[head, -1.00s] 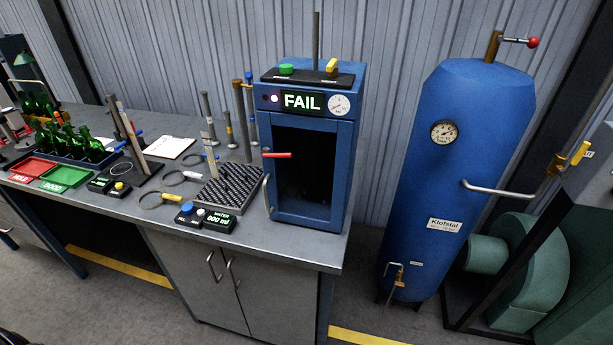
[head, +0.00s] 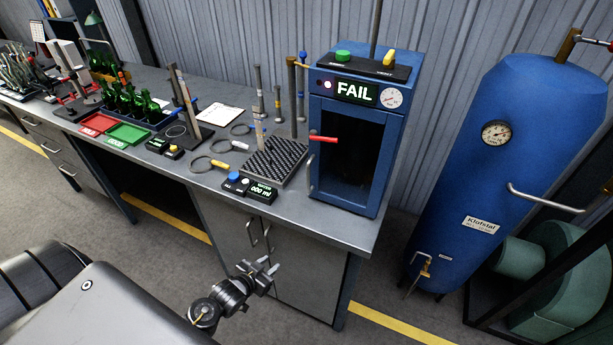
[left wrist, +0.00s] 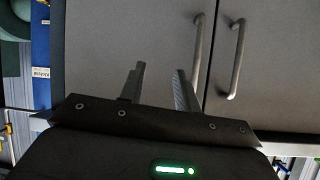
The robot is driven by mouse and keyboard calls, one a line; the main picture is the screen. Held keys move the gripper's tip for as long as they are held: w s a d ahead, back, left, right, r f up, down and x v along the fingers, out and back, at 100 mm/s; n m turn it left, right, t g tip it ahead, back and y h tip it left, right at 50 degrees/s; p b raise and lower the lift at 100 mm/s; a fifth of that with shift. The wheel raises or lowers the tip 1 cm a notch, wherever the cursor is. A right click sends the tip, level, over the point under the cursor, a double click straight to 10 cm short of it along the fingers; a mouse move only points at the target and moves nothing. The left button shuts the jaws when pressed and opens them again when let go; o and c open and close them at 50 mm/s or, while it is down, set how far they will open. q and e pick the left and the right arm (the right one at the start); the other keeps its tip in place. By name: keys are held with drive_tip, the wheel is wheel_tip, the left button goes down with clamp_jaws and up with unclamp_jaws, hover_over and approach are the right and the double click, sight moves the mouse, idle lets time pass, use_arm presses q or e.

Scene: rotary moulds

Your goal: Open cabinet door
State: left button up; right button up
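The cabinet under the workbench has two grey doors, a left door (head: 222,226) and a right door (head: 312,278). Two upright bar handles stand side by side near their shared seam, a left one (head: 253,232) and a right one (head: 267,238). Both handles also show in the left wrist view, one nearer my fingers (left wrist: 198,55) and one farther right (left wrist: 236,58). My left gripper (head: 268,272) is in front of the doors, just below the handles in the head view. In the left wrist view its fingers (left wrist: 160,88) are apart with nothing between them. My right gripper is not in view.
On the bench stand a blue test chamber (head: 352,130) reading FAIL, a perforated block (head: 275,163), red and green trays, and bottles. A blue tank (head: 490,180) stands right of the bench. The floor in front has a yellow stripe (head: 165,215).

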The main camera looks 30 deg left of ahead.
use_arm(q)
drive_tip(key=w+d+r+t+h, duration=0.1)
drive_tip(key=w+d+r+t, duration=0.1)
drive_tip(key=r, duration=1.1)
drive_tip(key=w+d+r+t+h, duration=0.1)
drive_tip(key=w+r+t, duration=0.1)
drive_tip(key=r, duration=1.1)
drive_tip(key=shift+d+r+t, duration=0.2)
drive_tip(key=shift+d+t, duration=0.15)
drive_tip(key=shift+t, duration=0.55)
drive_tip(key=w+d+p, duration=0.1)
drive_tip(key=w+p, duration=0.2)
drive_tip(key=w, duration=0.8)
drive_tip(key=shift+d+p, duration=0.35)
drive_tip(key=shift+p, duration=0.05)
drive_tip(key=shift+s, duration=0.1)
clamp_jaws()
